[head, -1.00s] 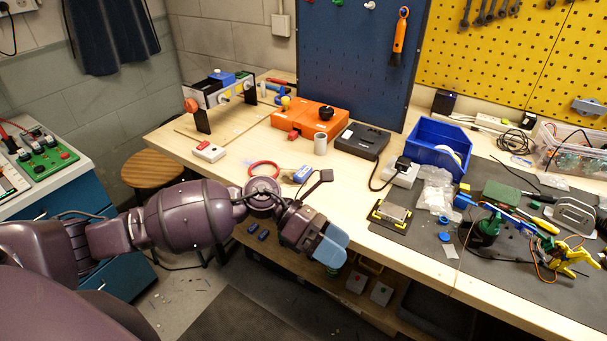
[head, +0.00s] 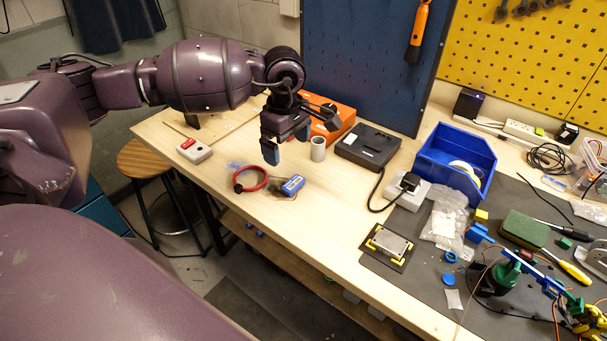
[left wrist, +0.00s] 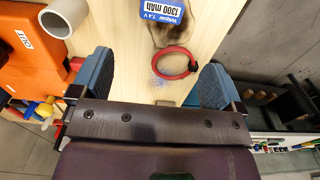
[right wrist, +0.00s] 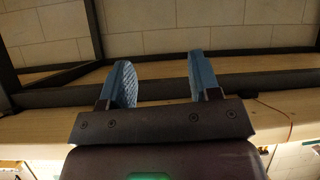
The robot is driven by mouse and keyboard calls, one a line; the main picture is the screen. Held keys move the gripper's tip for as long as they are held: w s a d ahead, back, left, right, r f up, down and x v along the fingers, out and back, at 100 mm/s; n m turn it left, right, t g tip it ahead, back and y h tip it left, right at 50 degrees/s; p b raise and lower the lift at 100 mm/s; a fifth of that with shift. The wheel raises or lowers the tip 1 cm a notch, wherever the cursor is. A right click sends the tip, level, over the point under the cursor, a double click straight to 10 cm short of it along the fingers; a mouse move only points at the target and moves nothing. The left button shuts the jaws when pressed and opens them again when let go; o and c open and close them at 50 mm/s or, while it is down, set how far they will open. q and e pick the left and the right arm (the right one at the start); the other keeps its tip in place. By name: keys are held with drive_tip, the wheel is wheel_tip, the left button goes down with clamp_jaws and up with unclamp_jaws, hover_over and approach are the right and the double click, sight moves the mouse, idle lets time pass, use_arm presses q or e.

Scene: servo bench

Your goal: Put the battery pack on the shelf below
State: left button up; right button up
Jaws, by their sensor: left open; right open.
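The battery pack (head: 292,186) is a small blue block with a white label, lying on the wooden bench top. In the left wrist view the battery pack (left wrist: 166,14) reads "1300 mAh" and sits at the top edge, partly cut off, beyond the fingertips. My left gripper (head: 284,150) is open and empty above the bench, up and left of the pack. Its two blue fingers (left wrist: 152,85) are spread wide. The lower shelf (head: 290,262) shows under the bench's front edge, partly hidden. My right gripper (right wrist: 160,82) is open and empty; it is outside the head view.
A red ring (head: 251,180) lies just left of the pack. A grey cylinder (head: 318,149), an orange box (head: 335,117) and a black charger-like box (head: 368,146) stand behind. A white box with a red switch (head: 194,150) is at left. The bench front right of the pack is clear.

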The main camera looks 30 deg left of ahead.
use_arm(q)
hover_over(292, 182)
drive_tip(key=f, duration=0.4)
drive_tip(key=shift+s+a+f, duration=0.15)
drive_tip(key=shift+a+f, duration=0.25)
drive_tip(key=f, duration=0.2)
drive_tip(key=d+f, duration=0.1)
drive_tip(key=f, duration=0.1)
drive_tip(key=shift+w+f, duration=0.2)
drive_tip(key=shift+f, duration=0.65)
use_arm(e)
drive_tip(key=shift+s+r, duration=0.2)
drive_tip(key=shift+s, duration=0.05)
use_arm(q)
drive_tip(key=shift+c, duration=0.2)
drive_tip(key=c, duration=1)
use_arm(e)
drive_tip(key=shift+s+d+f, duration=0.15)
drive_tip(key=shift+s+f, duration=0.3)
drive_tip(key=shift+s, duration=0.15)
